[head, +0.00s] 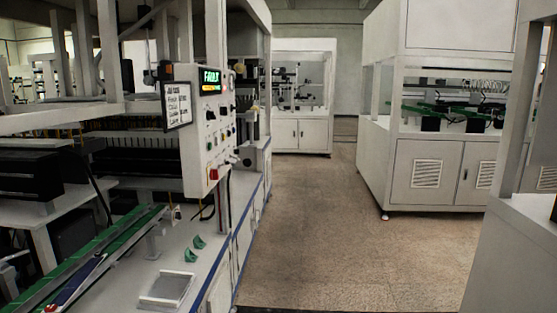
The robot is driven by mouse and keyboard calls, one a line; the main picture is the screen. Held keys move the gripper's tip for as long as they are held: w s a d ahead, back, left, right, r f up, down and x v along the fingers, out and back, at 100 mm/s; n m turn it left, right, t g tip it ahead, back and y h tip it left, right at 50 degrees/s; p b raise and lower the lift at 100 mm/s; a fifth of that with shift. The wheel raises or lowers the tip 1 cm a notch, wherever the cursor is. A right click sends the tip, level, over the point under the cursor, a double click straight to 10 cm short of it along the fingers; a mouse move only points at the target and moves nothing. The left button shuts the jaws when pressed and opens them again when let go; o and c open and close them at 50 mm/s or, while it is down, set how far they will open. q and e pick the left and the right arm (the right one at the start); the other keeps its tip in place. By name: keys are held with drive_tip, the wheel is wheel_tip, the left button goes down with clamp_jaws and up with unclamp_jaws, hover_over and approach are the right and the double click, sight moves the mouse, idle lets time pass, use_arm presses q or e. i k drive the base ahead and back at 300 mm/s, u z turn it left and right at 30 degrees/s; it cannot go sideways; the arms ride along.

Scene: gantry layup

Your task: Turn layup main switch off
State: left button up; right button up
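A grey control panel (203,160) stands upright on the machine at the left in the head view. Its small display (211,76) reads "FAULT" in green letters. Below the display are several dark knobs (210,115) and small buttons. A red control (214,174) sits at the panel's lower front. Neither of my grippers is in view.
A white worktop (178,262) with a grey tray (168,289) and green pieces (199,242) lies below the panel. The aisle floor (310,215) is clear. White cabinets (420,165) line the right side, and another enclosure (303,135) stands at the back.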

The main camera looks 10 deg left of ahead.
sight(214, 173)
drive_tip(key=u, duration=0.05)
drive_tip(key=i, duration=2.2)
drive_tip(key=u, duration=0.6)
